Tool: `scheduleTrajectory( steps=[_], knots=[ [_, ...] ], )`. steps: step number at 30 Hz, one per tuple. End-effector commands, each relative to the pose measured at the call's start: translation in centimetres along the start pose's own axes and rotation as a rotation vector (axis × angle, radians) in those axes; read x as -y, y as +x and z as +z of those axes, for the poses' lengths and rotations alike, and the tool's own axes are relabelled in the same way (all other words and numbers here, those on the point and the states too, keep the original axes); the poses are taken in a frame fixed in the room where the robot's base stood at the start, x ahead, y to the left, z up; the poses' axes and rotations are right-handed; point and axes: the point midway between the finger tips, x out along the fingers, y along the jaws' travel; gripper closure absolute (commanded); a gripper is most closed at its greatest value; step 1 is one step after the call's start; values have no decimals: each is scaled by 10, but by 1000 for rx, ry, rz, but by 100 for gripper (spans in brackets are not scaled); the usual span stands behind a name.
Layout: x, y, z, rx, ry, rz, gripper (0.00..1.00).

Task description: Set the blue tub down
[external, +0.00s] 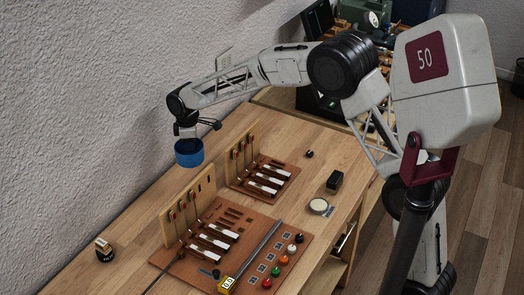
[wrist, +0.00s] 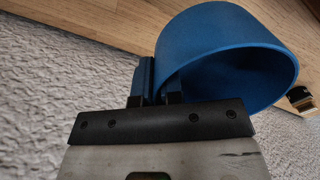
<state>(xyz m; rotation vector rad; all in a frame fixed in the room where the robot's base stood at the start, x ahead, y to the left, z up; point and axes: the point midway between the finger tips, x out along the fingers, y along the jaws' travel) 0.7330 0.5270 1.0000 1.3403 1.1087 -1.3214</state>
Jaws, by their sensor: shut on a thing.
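The blue tub (external: 189,153) is a short round cup held at the end of my arm, near the wall on the left of the external view. My gripper (external: 186,134) is above it and shut on its rim. In the wrist view the tub (wrist: 232,45) fills the upper right, with its opening facing partly toward the camera. My gripper's dark fingers (wrist: 155,97) pinch the tub's wall at its left side. In the external view the tub appears raised above the wooden table (external: 120,187), but the gap beneath it is hard to judge.
Two brown piano-action boards with upright panels, a near one (external: 213,249) and a farther one (external: 262,178), lie on the table. A small black-and-tan object (external: 104,251) stands at the left. A black block (external: 334,182) and a round white-topped disc (external: 319,206) sit at the right.

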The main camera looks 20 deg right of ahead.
Motion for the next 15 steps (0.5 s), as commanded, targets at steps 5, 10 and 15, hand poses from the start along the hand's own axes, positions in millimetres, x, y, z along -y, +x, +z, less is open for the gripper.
scheduleTrajectory(
  steps=[5,10,15],
  knots=[
    [-1,-33,0,-4,0,3,100],
    [-2,-69,0,-3,0,2,100],
    [-4,-102,5,-1,1,1,100]
  ],
)
